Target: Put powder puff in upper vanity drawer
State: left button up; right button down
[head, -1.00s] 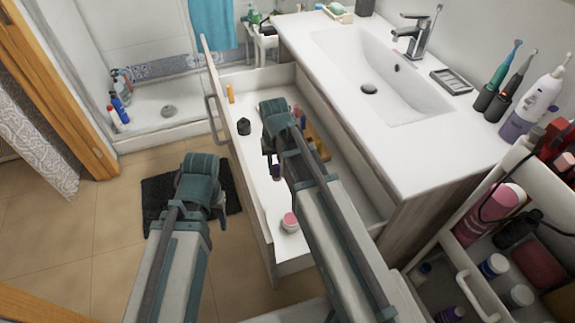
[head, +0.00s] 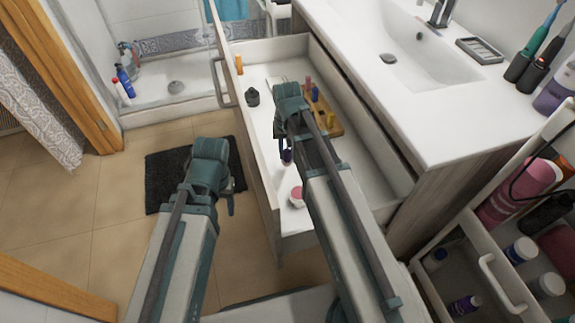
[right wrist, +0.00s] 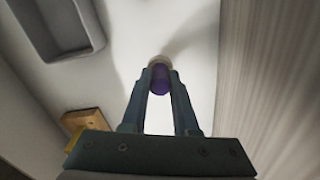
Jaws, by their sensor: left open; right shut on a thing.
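My right gripper (head: 283,145) is over the open upper vanity drawer (head: 262,187). It is shut on a small purple thing (head: 287,156) with a pale end, which also shows between the fingertips in the right wrist view (right wrist: 160,82). I cannot tell whether this is the powder puff. It appears at or just above the drawer floor; contact is unclear. A round white and pink item (head: 297,196) lies near the drawer's front end. My left gripper (head: 230,198) is open and empty, outside the drawer above the floor.
The drawer also holds a black jar (head: 252,96), an orange bottle (head: 239,65) and a wooden holder (head: 334,127) with small bottles. The white sink counter (head: 440,125) borders it on the right. A cart (head: 470,229) with cosmetics stands at lower right. A dark mat (head: 165,178) lies on the floor.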

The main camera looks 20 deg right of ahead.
aim_at(287, 160)
jog(key=shift+f, duration=0.25)
notch_tip(287, 160, down, 4)
jog(key=b, duration=0.3)
jog(key=shift+r, duration=0.2)
jog(key=shift+f+b, duration=0.1)
jog(key=shift+b, duration=0.25)
jog(key=shift+f, duration=0.15)
jog(key=c, duration=0.7)
grip_release()
jog(key=shift+r, duration=0.25)
notch_tip(287, 160, up, 12)
jog(key=p, duration=1.2)
jog(key=shift+s, duration=0.1)
